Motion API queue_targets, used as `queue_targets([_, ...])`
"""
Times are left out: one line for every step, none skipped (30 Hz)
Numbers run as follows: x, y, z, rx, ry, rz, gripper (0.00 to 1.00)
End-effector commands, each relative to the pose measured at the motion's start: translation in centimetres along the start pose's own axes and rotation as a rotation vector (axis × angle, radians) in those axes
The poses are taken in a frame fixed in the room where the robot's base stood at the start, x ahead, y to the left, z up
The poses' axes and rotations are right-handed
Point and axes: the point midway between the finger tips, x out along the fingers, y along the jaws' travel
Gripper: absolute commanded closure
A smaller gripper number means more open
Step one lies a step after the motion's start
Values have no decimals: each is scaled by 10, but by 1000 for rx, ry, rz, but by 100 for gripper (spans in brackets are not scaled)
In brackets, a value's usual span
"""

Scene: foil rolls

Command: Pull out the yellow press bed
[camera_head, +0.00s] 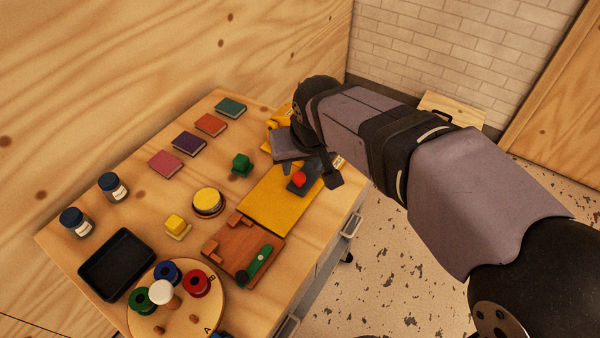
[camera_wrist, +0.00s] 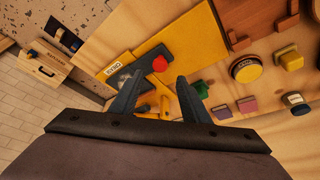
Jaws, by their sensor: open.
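The yellow press bed (camera_head: 267,208) is a flat yellow plate lying along the right edge of the table. It also shows in the wrist view (camera_wrist: 192,38). A dark grey piece with a red knob (camera_head: 299,179) sits at its far end; the wrist view shows the same red knob (camera_wrist: 160,63). My gripper (camera_head: 312,174) is open over that far end. Yellow parts behind are largely hidden by my gripper.
A brown wooden board with a green handle (camera_head: 260,264) lies near the bed's front end. A green block (camera_head: 242,164), a round yellow-topped piece (camera_head: 208,201) and several coloured books stand to the left. A round board with spools (camera_head: 213,310) is at the front. The table edge is close on the right.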

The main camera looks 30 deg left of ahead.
Motion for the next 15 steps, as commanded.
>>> queue_targets([2,0,1,0,-2,0,58])
queue_targets([4,0,1,0,-2,1,58])
queue_targets([7,0,1,0,-3,1,58])
queue_targets([9,0,1,-1,-3,1,58])
queue_targets([12,0,1,-1,-3,1,58])
queue_targets([16,0,1,-1,-4,1,58])
queue_targets([20,0,2,-1,-4,1,58])
queue_targets([24,0,2,-1,-5,1,58])
queue_targets([29,0,2,-1,-5,1,58])
queue_targets([34,0,2,-1,-5,1,58])
queue_targets([38,1,2,-1,-5,1,58])
queue_targets([43,1,2,-1,-5,1,58])
queue_targets([47,1,2,-1,-4,1,58])
queue_targets([51,1,2,-1,-4,1,58])
queue_targets([55,1,2,-1,-4,1,58])
